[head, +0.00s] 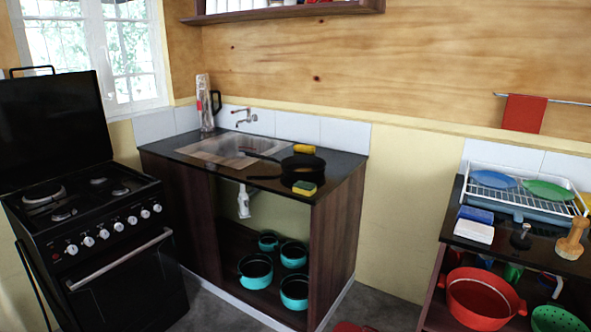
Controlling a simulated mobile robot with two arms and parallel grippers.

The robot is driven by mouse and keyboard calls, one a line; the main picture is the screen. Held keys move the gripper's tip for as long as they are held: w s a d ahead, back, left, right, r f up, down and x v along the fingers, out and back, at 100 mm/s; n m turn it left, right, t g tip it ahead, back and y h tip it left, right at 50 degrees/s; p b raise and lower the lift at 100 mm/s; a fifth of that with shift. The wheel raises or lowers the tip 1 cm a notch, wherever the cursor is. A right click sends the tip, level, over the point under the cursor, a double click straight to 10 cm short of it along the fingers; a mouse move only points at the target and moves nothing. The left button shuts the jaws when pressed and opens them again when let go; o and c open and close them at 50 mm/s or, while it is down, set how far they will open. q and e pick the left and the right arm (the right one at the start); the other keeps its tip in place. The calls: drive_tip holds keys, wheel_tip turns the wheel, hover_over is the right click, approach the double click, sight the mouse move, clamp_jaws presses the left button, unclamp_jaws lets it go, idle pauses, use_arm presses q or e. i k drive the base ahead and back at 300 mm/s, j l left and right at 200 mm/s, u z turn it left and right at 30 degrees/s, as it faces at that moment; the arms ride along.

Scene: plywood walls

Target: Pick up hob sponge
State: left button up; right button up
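A yellow and green sponge (304,188) lies on the dark sink counter (338,168), near its front edge and in front of a black pan (302,163). A yellow item (304,149), perhaps another sponge or a cloth, lies behind the pan. A blue and white block (474,229), perhaps a sponge too, sits on the right-hand counter. I cannot tell which one is called the hob sponge. No sponge shows on the stove's hob (80,197). Neither of my grippers is in view.
The black stove (118,255) stands at the left, its lid raised. The sink (222,150) is set into the counter. Several teal pots (255,271) stand on the shelf below. At the right are a dish rack (520,203) and a red pot (479,300). Floor (385,308) shows between the units.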

sight(308, 190)
drive_tip(key=i+j+z, duration=0.15)
drive_tip(key=i+j, duration=0.15)
drive_tip(key=i, duration=0.15)
drive_tip(key=i+j+z, duration=0.15)
drive_tip(key=i+j, duration=0.15)
drive_tip(key=i+j+z, duration=0.15)
drive_tip(key=i+j, duration=0.25)
drive_tip(key=i+j+z, duration=0.1)
drive_tip(key=i+j, duration=0.35)
drive_tip(key=i+j+z, duration=0.15)
drive_tip(key=i+j, duration=0.25)
drive_tip(key=i+j+z, duration=0.15)
drive_tip(key=i+j, duration=0.2)
drive_tip(key=j, duration=0.2)
drive_tip(key=i+j+z, duration=0.15)
drive_tip(key=i+j, duration=0.15)
drive_tip(key=j, duration=0.2)
